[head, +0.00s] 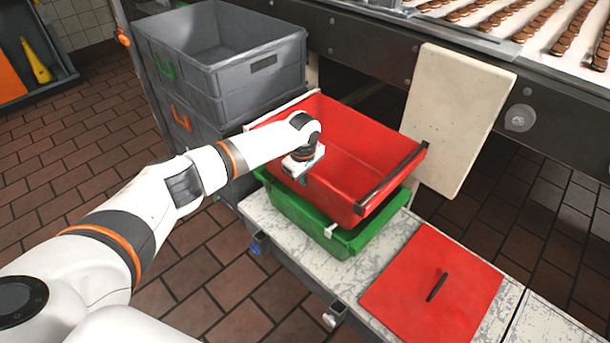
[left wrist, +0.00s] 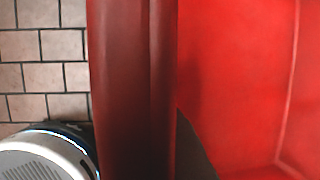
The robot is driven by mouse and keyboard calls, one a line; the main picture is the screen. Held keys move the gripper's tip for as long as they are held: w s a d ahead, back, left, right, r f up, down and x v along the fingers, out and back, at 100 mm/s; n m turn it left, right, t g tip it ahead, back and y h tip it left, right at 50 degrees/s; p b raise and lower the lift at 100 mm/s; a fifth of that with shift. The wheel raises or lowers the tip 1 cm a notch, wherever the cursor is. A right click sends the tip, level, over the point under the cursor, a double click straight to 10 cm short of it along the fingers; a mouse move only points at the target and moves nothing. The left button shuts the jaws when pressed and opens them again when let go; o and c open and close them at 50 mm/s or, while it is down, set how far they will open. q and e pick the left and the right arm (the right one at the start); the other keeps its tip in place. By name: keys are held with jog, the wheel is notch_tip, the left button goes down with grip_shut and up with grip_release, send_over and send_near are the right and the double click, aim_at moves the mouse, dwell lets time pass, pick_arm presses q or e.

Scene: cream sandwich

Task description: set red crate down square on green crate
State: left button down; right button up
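The red crate (head: 343,130) is above the green crate (head: 323,232) in the head view, covering its opening. The red crate sits a little toward the upper right of the green one, whose left and near walls stick out below it. I cannot tell whether the two touch all round. My left gripper (head: 303,166) is at the red crate's near left wall, with its fingers mostly hidden. In the left wrist view, the red rim (left wrist: 132,90) runs straight beneath it, with a dark part inside the wall; it looks shut on that rim. My right gripper is not in view.
The green crate stands on a speckled worktop (head: 380,262). Grey crates (head: 225,62) are stacked behind left.

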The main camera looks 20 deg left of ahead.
pick_arm(q)
jog(key=shift+w+r, duration=0.15)
jog(key=shift+r, duration=0.05)
